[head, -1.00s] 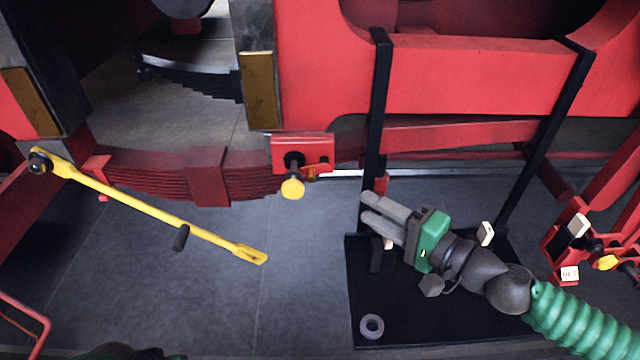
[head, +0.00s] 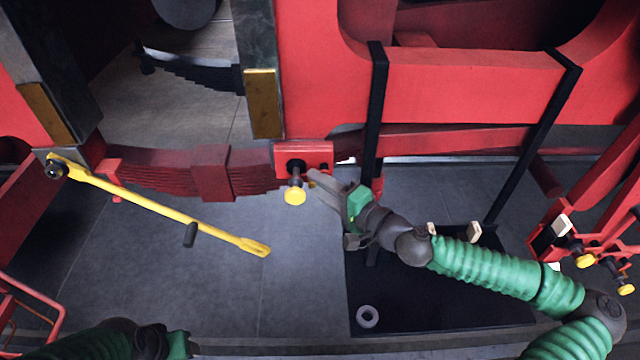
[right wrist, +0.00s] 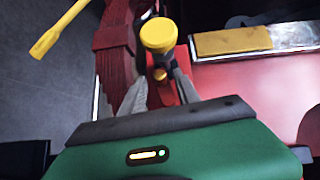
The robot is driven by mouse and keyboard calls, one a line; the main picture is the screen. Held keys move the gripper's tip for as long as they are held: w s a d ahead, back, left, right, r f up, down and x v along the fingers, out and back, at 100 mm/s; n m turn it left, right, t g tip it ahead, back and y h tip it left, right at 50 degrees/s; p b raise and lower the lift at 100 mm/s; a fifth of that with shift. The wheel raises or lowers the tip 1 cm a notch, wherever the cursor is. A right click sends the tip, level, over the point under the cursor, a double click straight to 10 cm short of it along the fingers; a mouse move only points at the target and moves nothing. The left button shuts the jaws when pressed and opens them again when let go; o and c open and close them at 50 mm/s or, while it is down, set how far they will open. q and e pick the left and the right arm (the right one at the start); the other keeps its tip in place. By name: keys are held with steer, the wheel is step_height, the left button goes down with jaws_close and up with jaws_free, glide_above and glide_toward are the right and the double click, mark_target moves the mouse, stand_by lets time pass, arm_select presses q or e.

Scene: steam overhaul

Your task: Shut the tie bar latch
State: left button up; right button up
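The yellow tie bar (head: 160,206) hangs from a dark pivot at the left and slopes down to a slotted free end, apart from the red bracket (head: 310,153). A dark handle sticks out of it. A dark bolt with a yellow knob (head: 295,196) points out of the bracket. My right gripper (head: 313,177) is just right of the knob. In the right wrist view its grey fingers (right wrist: 160,88) are apart, with a small orange-yellow part (right wrist: 160,74) between them; contact cannot be told. My left gripper (head: 178,344) shows only partly at the bottom edge, fingers hidden.
A dark red leaf spring (head: 155,170) runs behind the bar. A black stand (head: 440,300) with uprights and a grey ring (head: 367,316) is at the right. Red levers with yellow knobs (head: 585,261) stand far right. The floor below the bar is clear.

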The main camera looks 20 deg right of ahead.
steer(key=shift+d, duration=0.1)
jaws_close()
stand_by(1.2)
jaws_free()
steer(key=shift+w, duration=0.1)
steer(key=b+v, duration=0.8)
steer(key=v, duration=0.9)
